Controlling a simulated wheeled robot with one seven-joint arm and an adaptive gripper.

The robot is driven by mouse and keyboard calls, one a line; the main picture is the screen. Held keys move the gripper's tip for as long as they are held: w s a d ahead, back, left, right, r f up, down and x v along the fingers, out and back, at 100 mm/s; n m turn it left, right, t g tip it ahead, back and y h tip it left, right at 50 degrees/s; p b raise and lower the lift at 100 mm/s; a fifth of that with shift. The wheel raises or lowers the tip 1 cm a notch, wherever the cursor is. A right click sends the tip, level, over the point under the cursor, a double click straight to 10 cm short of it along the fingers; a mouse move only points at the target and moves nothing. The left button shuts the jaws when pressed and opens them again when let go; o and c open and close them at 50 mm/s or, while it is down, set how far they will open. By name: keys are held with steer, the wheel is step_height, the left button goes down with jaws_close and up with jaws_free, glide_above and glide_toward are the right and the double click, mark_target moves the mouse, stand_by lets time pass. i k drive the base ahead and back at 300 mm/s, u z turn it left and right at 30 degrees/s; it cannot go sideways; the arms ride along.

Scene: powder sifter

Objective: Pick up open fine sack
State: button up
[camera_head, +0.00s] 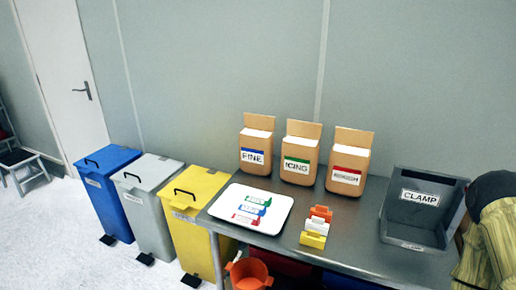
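The open fine sack (252,142) is a brown bag with a blue-topped label reading "FINE". It stands upright at the left end of a row of sacks at the back of the metal table (380,262). White shows at its open top and its back flap stands up. My gripper is not in view.
A green-labelled "ICING" sack (298,154) and a red-labelled sack (348,162) stand to its right. A white tray (277,223), coloured clips (315,227) and a grey "CLAMP" bin (418,212) share the table.

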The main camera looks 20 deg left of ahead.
mark_target(256, 146)
steer(key=u, duration=0.45)
steer(key=k, duration=0.55)
steer(key=u, duration=1.15)
steer(key=i, duration=1.15)
steer(key=z, duration=0.15)
